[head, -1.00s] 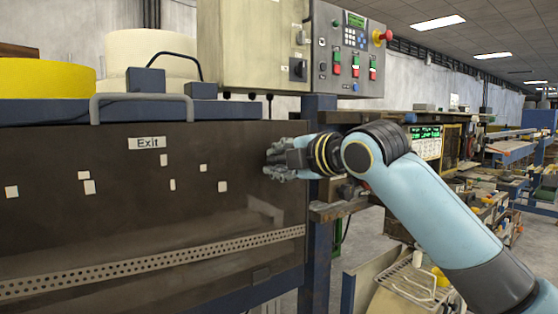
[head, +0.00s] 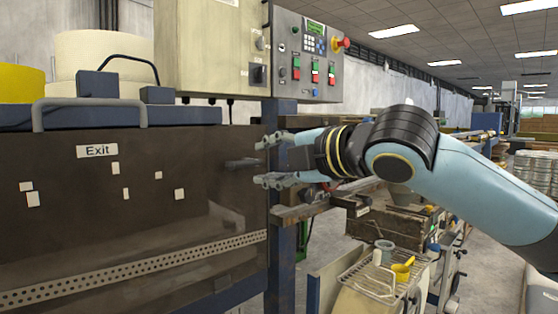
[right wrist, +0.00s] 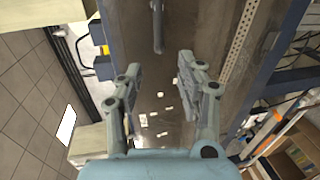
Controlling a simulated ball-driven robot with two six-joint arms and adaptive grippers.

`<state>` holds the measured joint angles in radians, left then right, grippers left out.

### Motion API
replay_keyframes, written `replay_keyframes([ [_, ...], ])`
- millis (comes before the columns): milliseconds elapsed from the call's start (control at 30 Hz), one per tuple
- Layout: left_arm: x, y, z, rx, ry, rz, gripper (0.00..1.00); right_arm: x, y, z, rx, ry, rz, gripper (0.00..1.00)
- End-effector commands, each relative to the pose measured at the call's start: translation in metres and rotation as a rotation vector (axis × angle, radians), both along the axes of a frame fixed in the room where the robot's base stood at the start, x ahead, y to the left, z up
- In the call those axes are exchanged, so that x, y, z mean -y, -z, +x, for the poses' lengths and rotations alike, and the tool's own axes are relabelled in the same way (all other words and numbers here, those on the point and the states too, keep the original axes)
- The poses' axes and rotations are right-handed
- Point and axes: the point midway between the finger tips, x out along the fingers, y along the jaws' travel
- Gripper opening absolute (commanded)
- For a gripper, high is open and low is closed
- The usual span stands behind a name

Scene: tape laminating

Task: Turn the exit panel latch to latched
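The exit panel (head: 100,225) is a dark brown, see-through-looking sheet with an "Exit" label (head: 97,150). The latch (head: 240,162) is a small dark lever near the panel's right edge, lying roughly horizontal. My right gripper (head: 265,161) is open, its fingers above and below the line of the latch and just to its right. In the right wrist view, the latch (right wrist: 157,28) lies ahead of the open fingers (right wrist: 160,68), between their lines, with no contact visible. My left gripper is not in view.
A control box (head: 212,50) with switches and a red stop button (head: 341,43) hangs above the panel. A grey handle (head: 90,102) stands out at the panel's top. A wire rack (head: 375,275) with cups is at lower right.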

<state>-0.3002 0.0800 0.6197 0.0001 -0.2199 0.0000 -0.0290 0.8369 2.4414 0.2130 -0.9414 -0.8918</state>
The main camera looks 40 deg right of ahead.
Motion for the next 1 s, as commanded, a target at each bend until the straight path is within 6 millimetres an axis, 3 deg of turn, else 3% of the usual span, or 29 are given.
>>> replay_keyframes([
  [333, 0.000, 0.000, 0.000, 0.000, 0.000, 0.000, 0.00, 0.001, -0.004, -0.021, 0.000, -0.002, -0.002, 0.38],
  [1000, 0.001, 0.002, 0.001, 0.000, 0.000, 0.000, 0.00, 0.001, -0.002, -0.023, -0.001, -0.004, 0.003, 0.38],
])
